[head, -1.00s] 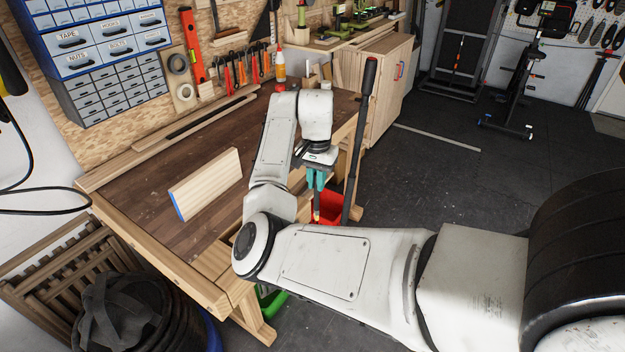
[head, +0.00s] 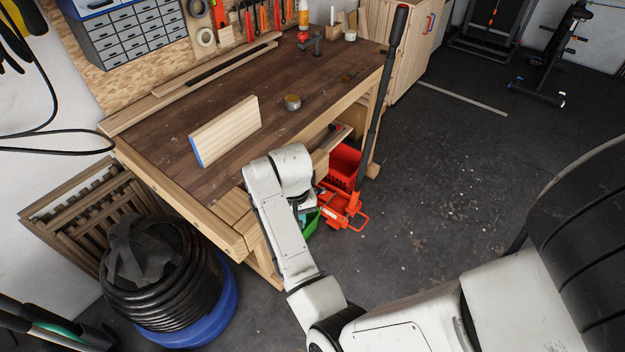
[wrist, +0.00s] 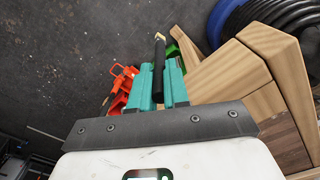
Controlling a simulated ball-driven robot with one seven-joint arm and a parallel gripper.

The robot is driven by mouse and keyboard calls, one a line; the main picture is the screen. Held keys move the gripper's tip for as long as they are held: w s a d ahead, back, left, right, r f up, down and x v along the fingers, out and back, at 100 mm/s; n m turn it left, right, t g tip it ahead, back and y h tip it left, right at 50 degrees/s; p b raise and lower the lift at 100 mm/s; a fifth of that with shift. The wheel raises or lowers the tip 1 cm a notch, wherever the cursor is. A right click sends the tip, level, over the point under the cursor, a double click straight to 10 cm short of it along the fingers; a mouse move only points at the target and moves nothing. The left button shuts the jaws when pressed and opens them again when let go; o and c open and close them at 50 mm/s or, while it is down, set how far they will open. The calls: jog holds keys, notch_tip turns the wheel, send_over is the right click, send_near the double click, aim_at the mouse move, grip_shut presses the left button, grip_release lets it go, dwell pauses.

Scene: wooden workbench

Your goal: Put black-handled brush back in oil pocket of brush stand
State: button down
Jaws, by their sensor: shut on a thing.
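My gripper (wrist: 160,68) has teal fingers and is shut on the black-handled brush (wrist: 159,72) in the wrist view. The brush's dark shaft shows between the fingers, with a tan tip at the far end; the rest is hidden. In the head view my gripper is mostly behind my arm's end, beyond the bench's front right edge, and the brush cannot be seen there. I cannot make out the brush stand or its oil pocket for certain in either view.
The workbench (head: 225,130) bears an upright pale board (head: 225,130), a small round tin (head: 293,102) and a clamp-like tool (head: 311,42). An orange jack (head: 343,212) with a tall black handle and a red crate (head: 340,166) stand beside it. A coiled hose (head: 160,270) lies lower left.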

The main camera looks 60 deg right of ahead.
jog(key=w+a+f+n, duration=0.1)
jog(key=a+f+n, duration=0.3)
jog(key=a+f, duration=0.4)
jog(key=w+a+f+n, duration=0.1)
jog(key=a+f+n, duration=0.4)
jog(key=a, duration=0.8)
notch_tip(320, 180, down, 3)
jog(key=shift+a+f+n, duration=0.1)
jog(key=shift+a+n, duration=0.15)
jog(key=shift+n, duration=0.05)
jog(key=shift+w, duration=0.1)
